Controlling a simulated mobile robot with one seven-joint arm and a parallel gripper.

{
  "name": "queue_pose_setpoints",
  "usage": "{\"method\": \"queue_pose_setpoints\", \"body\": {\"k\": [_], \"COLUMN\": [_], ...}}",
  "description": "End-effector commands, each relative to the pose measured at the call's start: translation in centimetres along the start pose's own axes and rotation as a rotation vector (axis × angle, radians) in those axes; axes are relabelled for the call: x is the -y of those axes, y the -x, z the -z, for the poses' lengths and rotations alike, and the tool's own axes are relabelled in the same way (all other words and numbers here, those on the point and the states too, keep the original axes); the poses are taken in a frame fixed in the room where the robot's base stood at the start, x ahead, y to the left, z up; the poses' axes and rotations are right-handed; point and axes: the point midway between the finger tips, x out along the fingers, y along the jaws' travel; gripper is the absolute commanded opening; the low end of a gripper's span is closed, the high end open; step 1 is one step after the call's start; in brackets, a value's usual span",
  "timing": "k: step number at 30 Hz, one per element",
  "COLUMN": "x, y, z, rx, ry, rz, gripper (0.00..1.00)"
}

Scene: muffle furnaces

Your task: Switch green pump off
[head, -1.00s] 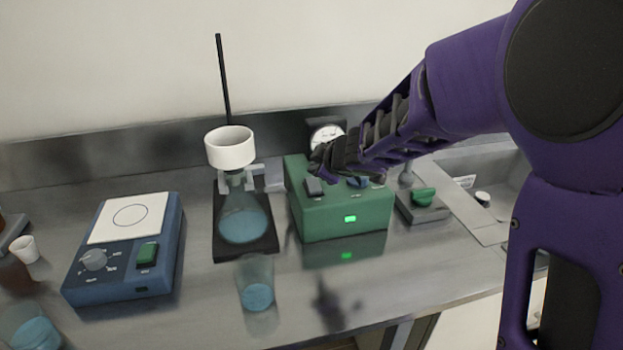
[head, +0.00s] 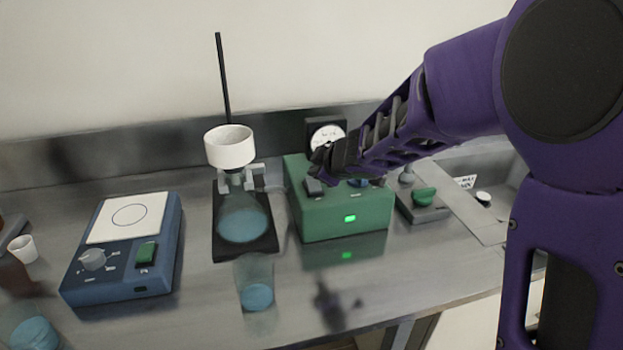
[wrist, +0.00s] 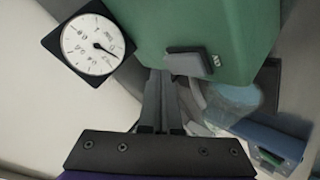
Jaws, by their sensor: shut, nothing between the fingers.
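The green pump (head: 345,212) stands on the bench with a lit green lamp (head: 350,218) on its front. A dark rocker switch (head: 314,187) sits on its top near the left edge. It also shows in the wrist view (wrist: 190,62), with small lettering beside it. My gripper (head: 318,165) is just above and behind the switch in the head view. In the wrist view my gripper (wrist: 160,78) has its fingers together and empty, with the tips beside the switch. I cannot tell whether they touch it. My gripper hides part of the pump's top.
A pressure gauge (head: 327,135) stands behind the pump. A flask (head: 242,218) with a white funnel (head: 229,147) is left of it, and a beaker (head: 256,290) is in front. A blue hotplate (head: 123,250) is farther left. A green-handled valve (head: 424,195) is at the right.

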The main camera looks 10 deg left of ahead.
Motion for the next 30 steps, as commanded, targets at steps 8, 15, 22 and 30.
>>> {"method": "queue_pose_setpoints", "body": {"k": [8, 15, 22, 30], "x": [0.14, 0.29, 0.43, 0.36], "y": [-0.17, -0.38, -0.55, -0.47], "z": [-0.12, -0.27, -0.41, -0.33], "rx": [0.0, 0.0, 0.0, 0.0], "ry": [0.0, -0.001, 0.0, 0.0], "rz": [0.0, 0.0, 0.001, 0.0], "gripper": [0.0, 0.0, 0.0, 0.0]}}
